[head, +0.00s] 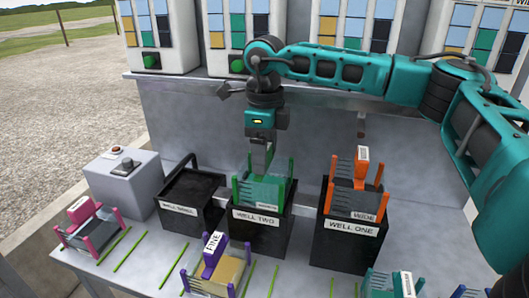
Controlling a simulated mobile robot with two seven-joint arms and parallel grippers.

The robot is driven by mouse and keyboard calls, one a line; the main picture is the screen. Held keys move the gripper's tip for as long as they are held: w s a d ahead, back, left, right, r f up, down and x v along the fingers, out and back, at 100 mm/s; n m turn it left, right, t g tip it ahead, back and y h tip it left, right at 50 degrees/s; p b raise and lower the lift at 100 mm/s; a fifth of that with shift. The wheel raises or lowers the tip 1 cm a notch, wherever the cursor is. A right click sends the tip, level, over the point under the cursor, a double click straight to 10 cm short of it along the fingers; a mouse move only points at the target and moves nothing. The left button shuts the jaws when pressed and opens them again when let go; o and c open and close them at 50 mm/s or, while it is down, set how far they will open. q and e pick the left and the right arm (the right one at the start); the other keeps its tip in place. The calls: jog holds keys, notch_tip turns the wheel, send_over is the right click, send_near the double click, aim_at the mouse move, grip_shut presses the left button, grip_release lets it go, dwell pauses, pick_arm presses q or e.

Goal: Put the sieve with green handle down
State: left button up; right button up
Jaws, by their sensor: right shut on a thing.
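The sieve with green handle (266,190) is at the mouth of the black box labelled WELL TWO (262,238). Its green posts and part of its pale body stand above the box rim; the lower part is hidden by the box front. My right gripper (263,155) points down from above and is shut on the green handle. I cannot tell whether the sieve rests on the box bottom. My left gripper is not in view.
A sieve with orange handle (361,170) stands in WELL ONE (350,246) to the right. Pink (88,226) and purple (214,262) handled sieves lie on the front bench between green strips.

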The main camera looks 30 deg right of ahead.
jog(key=shift+f, duration=0.15)
jog(key=o, duration=1.1)
jog(key=shift+c, duration=0.2)
jog(key=o, duration=0.4)
jog(key=shift+r, duration=0.35)
notch_tip(320, 180, up, 12)
jog(key=shift+f+p, duration=0.2)
jog(key=shift+p, duration=0.25)
